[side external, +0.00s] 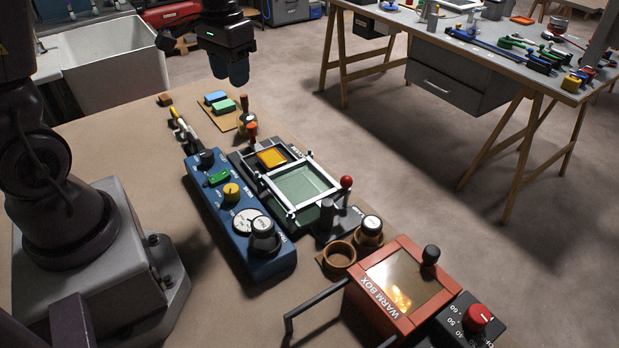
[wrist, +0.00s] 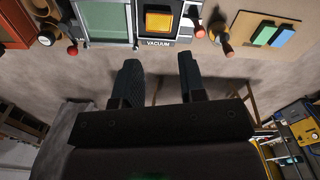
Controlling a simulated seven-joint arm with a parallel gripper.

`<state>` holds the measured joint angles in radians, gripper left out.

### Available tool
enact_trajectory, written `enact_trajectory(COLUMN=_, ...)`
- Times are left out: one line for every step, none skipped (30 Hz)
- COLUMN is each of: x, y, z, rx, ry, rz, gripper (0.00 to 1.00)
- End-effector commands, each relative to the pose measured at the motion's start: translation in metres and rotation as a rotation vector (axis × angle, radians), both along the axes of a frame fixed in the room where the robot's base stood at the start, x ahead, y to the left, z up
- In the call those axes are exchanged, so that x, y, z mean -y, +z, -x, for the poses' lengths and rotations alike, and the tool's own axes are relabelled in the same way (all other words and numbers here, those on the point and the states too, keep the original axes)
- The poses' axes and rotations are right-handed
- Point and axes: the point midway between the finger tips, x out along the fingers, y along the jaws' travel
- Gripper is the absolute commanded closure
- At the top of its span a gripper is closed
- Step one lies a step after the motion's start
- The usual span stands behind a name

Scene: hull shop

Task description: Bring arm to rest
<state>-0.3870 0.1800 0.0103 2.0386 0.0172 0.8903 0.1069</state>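My gripper (side external: 228,77) hangs in the air in the side external view, past the far end of the workbench, with its fingers pointing down. In the wrist view my gripper (wrist: 157,64) has its two dark fingers apart with nothing between them, so it is open and empty. It touches nothing that I can see. The vacuum unit (wrist: 157,44) with a lit orange button (wrist: 158,21) lies beyond the fingertips in the wrist view.
The workbench (side external: 120,140) holds a blue control box (side external: 240,215), a framed green tray (side external: 300,187), a red warm box (side external: 402,285) and a board with green and blue blocks (side external: 222,103). A white sink (side external: 110,65) stands behind. Another table (side external: 480,50) is at the right.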

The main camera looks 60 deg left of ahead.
Motion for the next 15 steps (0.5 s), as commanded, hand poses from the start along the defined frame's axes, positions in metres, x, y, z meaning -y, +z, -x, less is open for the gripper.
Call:
enact_trajectory(x=0.018, y=0.016, z=0.011, rx=0.034, ry=-0.017, rz=-0.009, gripper=0.62)
enact_trajectory(x=0.027, y=0.023, z=0.017, rx=0.051, ry=-0.022, rz=-0.013, gripper=0.62)
enact_trajectory(x=0.038, y=0.032, z=0.026, rx=0.075, ry=-0.033, rz=-0.017, gripper=0.62)
enact_trajectory(x=0.047, y=0.038, z=0.033, rx=0.092, ry=-0.042, rz=-0.02, gripper=0.62)
enact_trajectory(x=0.054, y=0.043, z=0.04, rx=0.112, ry=-0.05, rz=-0.023, gripper=0.62)
enact_trajectory(x=0.065, y=0.05, z=0.05, rx=0.137, ry=-0.065, rz=-0.027, gripper=0.62)
enact_trajectory(x=0.072, y=0.055, z=0.057, rx=0.158, ry=-0.077, rz=-0.029, gripper=0.62)
enact_trajectory(x=0.079, y=0.059, z=0.064, rx=0.179, ry=-0.087, rz=-0.031, gripper=0.62)
enact_trajectory(x=0.088, y=0.064, z=0.074, rx=0.207, ry=-0.106, rz=-0.034, gripper=0.62)
enact_trajectory(x=0.094, y=0.067, z=0.08, rx=0.23, ry=-0.12, rz=-0.034, gripper=0.62)
enact_trajectory(x=0.1, y=0.07, z=0.087, rx=0.251, ry=-0.135, rz=-0.036, gripper=0.62)
enact_trajectory(x=0.106, y=0.073, z=0.094, rx=0.282, ry=-0.155, rz=-0.038, gripper=0.62)
enact_trajectory(x=0.111, y=0.076, z=0.1, rx=0.302, ry=-0.171, rz=-0.039, gripper=0.62)
enact_trajectory(x=0.115, y=0.078, z=0.104, rx=0.324, ry=-0.186, rz=-0.041, gripper=0.62)
enact_trajectory(x=0.119, y=0.081, z=0.109, rx=0.35, ry=-0.205, rz=-0.042, gripper=0.62)
